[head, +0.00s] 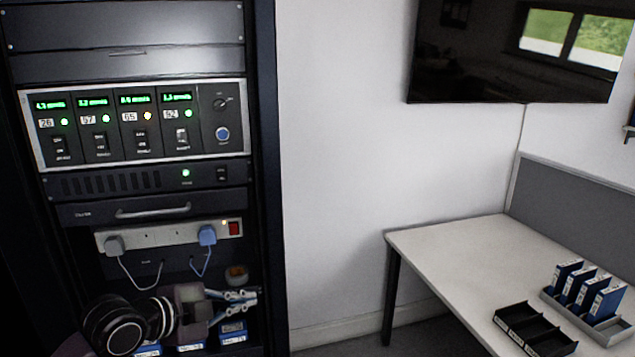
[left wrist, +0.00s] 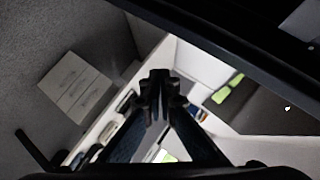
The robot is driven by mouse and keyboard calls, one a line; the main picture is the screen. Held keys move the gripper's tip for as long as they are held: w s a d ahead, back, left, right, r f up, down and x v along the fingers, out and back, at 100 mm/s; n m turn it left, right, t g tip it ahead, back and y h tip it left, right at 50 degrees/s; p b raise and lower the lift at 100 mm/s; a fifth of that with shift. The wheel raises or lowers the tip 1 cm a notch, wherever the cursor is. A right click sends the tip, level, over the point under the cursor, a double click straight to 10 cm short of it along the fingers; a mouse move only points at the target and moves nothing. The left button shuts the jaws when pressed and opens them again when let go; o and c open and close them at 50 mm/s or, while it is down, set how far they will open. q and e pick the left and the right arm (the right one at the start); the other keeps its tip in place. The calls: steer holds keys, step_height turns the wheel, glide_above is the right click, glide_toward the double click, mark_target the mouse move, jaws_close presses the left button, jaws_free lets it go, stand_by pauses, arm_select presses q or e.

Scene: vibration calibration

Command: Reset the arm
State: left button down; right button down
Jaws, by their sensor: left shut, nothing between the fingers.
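My left gripper (head: 254,297) is at the lower left in the head view, in front of the lower part of the rack, with its fingers pointing right. Its fingers are together and nothing shows between them. In the left wrist view the closed fingers (left wrist: 161,85) rise from the bottom to the middle. My left arm's wrist hides part of the rack's lowest shelf. My right gripper is not in view.
The dark equipment rack (head: 268,150) holds a panel of several lit modules (head: 140,122) and a power strip (head: 170,234) with two plugs. A white table (head: 450,245) at right carries a black tray (head: 535,330) and blue-labelled boxes (head: 583,290). A dark screen (head: 470,60) hangs above.

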arm_select(q)
steer(key=s+d+f+n+g+y, duration=0.25)
steer(key=s+f+n, duration=0.55)
steer(key=s+f, duration=0.9)
steer(key=s+a+f+n+g+y, duration=0.2)
steer(key=s+a+f+n, duration=0.1)
steer(key=s, duration=0.3)
steer(key=s+a+f+n+g+y, duration=0.1)
steer(key=s+a+f+n, duration=0.15)
steer(key=s, duration=0.45)
steer(key=s+a+f+n+g+y, duration=0.2)
steer(key=s+f+n, duration=0.2)
steer(key=s, duration=0.2)
step_height(320, 180, down, 25)
steer(key=s, duration=0.2)
steer(key=s+a+f+g, duration=0.2)
steer(key=s+a+f, duration=0.1)
steer(key=s+f, duration=1.4)
steer(key=shift+a, duration=0.15)
